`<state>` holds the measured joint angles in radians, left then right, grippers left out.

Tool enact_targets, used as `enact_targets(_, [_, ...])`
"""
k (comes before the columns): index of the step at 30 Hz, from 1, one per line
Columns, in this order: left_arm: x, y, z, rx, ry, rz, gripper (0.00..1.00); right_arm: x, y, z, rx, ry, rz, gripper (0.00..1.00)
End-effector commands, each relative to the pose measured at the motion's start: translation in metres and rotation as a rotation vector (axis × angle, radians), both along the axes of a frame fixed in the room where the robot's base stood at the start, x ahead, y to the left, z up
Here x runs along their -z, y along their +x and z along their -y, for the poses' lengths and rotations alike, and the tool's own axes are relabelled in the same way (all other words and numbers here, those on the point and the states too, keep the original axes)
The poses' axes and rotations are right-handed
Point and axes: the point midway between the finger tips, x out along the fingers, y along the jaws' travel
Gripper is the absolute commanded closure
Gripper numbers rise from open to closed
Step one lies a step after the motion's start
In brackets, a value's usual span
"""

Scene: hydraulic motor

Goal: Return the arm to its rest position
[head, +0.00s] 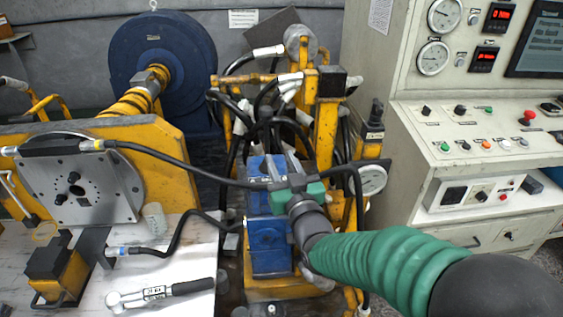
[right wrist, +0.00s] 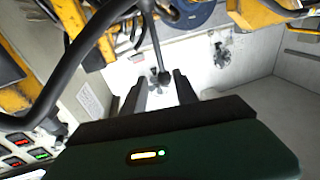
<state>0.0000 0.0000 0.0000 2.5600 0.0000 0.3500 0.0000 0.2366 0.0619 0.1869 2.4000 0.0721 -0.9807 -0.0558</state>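My right arm comes in from the lower right of the head view, with a green ribbed sleeve over it. My right gripper (head: 282,162) is above the blue block (head: 268,250) of the yellow rig, in front of a bundle of black hoses. In the right wrist view its two dark fingers stand apart, so the gripper (right wrist: 160,90) is open. A dark hose end or knob (right wrist: 160,77) shows between the fingertips; I cannot tell its distance, but nothing looks gripped. My left arm and gripper are not in view.
A control cabinet (head: 455,120) with gauges and buttons stands right of the arm. A round metal plate (head: 80,185) with a black hose (head: 180,160) is at left. A ratchet wrench (head: 160,293) lies on the white bench (head: 150,270). Yellow frame bars (head: 327,125) and hoses crowd the middle.

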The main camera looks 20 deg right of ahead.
Motion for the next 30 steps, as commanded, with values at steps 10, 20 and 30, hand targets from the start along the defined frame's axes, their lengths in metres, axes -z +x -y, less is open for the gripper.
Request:
enact_targets(10, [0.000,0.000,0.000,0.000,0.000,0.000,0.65,0.013,0.000,-0.002,-0.008,0.004,-0.052,0.65])
enact_targets(20, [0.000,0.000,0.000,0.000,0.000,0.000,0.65,0.201,-0.091,-0.033,-0.082,0.059,-0.856,0.65])
enact_targets(30, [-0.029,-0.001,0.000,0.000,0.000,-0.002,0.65,0.247,-0.228,-0.042,-0.093,0.078,-1.433,0.65])
